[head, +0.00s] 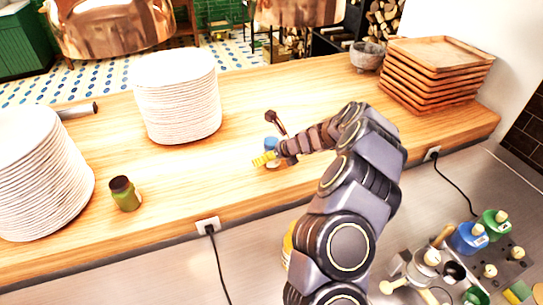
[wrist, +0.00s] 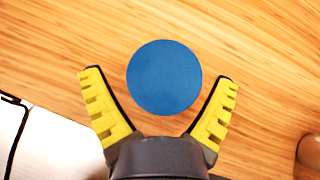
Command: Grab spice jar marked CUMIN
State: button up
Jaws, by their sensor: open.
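A jar with a round blue lid (wrist: 164,77) stands on the wooden counter; in the head view its lid (head: 271,143) shows just behind my gripper. I see the lid from above in the wrist view, and no label is readable, so I cannot tell if it is the cumin. My gripper (head: 264,158) is open, with its yellow fingers on either side of the lid and gaps showing between. A second jar (head: 125,194), dark-lidded with green contents, stands at the left; its marking is not readable.
Plate stacks (head: 178,100) (head: 40,175) stand at the left. Wooden trays (head: 432,75) and a stone bowl (head: 367,56) are at the back right. A dark brown knobbed object (head: 276,122) is close behind the blue lid. Copper lamps (head: 110,30) hang above.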

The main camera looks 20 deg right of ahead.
jog(key=shift+c, duration=0.2)
jog(key=c, duration=1.2)
jog(key=shift+o, duration=0.2)
